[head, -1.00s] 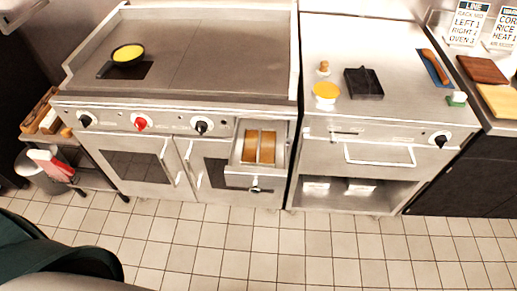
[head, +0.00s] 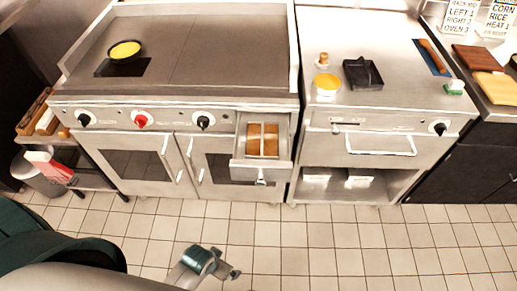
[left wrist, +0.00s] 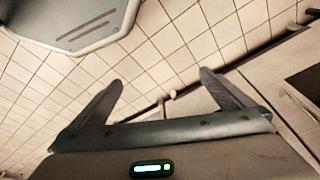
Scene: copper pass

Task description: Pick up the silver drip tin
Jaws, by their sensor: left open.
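A silver open-topped tin or drawer (head: 236,152) sticks out of the front of the griddle unit at its right end. It holds orange-brown contents split by pale dividers, and a knob handle is on its front. I cannot tell for sure whether this is the drip tin. My left gripper (head: 227,264) is low in the head view, over the floor and well short of the griddle front. In the left wrist view its two fingers (left wrist: 160,80) are spread and empty, with floor tiles and a unit's lower front beyond them. My right gripper is not in view.
A pan (head: 139,52) with yellow contents sits on the griddle. The right counter holds a yellow bowl (head: 327,85) and a black tray (head: 363,73). Two pale containers (head: 316,175) lie on the shelf below. The tiled floor (head: 330,245) in front is clear.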

